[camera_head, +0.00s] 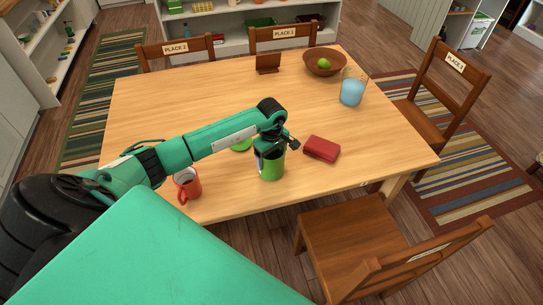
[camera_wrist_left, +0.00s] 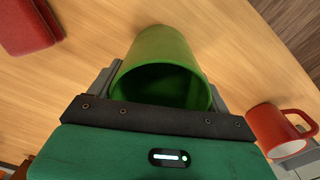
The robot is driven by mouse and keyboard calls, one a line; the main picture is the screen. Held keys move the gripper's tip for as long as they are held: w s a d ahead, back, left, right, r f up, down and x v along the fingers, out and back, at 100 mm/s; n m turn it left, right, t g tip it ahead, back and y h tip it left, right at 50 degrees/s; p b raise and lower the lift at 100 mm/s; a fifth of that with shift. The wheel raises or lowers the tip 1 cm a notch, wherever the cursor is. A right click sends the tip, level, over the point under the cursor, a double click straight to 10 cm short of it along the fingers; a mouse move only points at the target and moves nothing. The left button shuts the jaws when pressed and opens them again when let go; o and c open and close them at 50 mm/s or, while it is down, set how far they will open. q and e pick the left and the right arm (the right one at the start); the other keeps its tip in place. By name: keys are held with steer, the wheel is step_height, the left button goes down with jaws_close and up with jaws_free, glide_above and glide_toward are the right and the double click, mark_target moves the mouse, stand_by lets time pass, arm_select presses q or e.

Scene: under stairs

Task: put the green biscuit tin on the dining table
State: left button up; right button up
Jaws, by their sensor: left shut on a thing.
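The green biscuit tin (camera_head: 271,168) is an upright cylinder near the front edge of the dining table (camera_head: 190,95). My left gripper (camera_head: 270,146) is shut on it from above. In the left wrist view the tin (camera_wrist_left: 165,62) sits between the two fingers, and its dark hollow inside shows. The tin is over the table top; I cannot tell for sure whether its base touches the wood.
A red mug (camera_head: 188,184) stands left of the tin, and a red case (camera_head: 322,149) lies right. A green disc (camera_head: 241,145) lies behind my arm. A blue pitcher (camera_head: 351,93), a brown bowl (camera_head: 324,63) and a brown stand (camera_head: 268,64) are farther back. Chairs surround the table.

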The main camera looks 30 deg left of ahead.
arm_select(q)
steer(key=shift+f, duration=0.2)
steer(key=o, duration=1.3)
steer(key=shift+r, duration=0.1)
steer(key=shift+r, duration=0.5)
steer(key=shift+r+b, duration=1.5)
steer(key=shift+r, duration=4.15)
